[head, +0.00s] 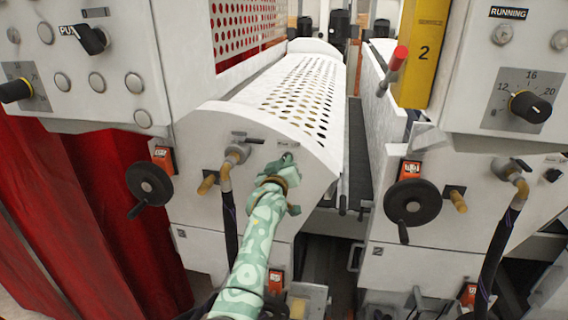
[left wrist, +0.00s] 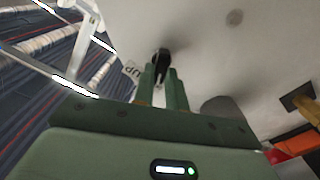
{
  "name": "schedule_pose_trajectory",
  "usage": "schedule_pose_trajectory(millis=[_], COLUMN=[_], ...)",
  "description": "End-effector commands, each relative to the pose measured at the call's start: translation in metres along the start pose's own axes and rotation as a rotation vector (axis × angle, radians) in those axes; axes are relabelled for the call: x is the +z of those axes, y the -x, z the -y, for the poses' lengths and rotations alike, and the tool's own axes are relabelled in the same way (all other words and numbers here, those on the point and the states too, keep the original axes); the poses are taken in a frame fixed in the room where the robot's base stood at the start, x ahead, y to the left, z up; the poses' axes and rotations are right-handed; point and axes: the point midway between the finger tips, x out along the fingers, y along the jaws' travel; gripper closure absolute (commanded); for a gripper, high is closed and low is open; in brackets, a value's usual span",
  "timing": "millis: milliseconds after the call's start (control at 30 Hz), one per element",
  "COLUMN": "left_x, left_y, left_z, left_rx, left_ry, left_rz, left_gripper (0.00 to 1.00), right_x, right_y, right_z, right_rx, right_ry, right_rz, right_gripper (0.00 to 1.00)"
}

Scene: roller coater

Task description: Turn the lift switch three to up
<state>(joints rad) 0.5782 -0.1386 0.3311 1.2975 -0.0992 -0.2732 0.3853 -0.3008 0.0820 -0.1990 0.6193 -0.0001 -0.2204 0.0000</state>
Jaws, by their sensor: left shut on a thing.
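My left gripper (head: 287,162), at the end of a green patterned arm, is at the white end panel (head: 312,178) below the perforated cover. In the left wrist view its two green fingers (left wrist: 164,72) are shut on a small black switch knob (left wrist: 162,55) on the pale panel. A small label (left wrist: 131,70) beside the knob seems to read "UP", turned in the picture. In the head view the gripper hides the knob, and a small label (head: 285,143) shows just above. My right gripper is not in view.
A brass hose fitting (head: 236,155) and a black handwheel (head: 150,184) are left of the gripper. Another handwheel (head: 412,202) is on the right unit. Control panels with dials (head: 530,106) stand at both sides. A dark gap separates the two units.

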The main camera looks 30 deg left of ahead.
Motion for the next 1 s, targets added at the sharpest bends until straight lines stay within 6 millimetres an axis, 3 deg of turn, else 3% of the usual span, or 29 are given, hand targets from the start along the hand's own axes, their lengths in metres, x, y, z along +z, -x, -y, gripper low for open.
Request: schedule_pose_trajectory(millis=[400, 1000], left_x=[0.0, 0.003], left_y=[0.0, 0.0], left_z=[-0.002, -0.003], left_rx=[0.0, 0.001], left_ry=[-0.343, -0.842], left_rz=[0.003, 0.003], left_gripper=[1.0, 1.0], right_x=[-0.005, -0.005], right_y=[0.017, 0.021], right_z=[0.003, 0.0], right_rx=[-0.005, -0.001], right_ry=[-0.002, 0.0], right_rz=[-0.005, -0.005], right_gripper=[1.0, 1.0])
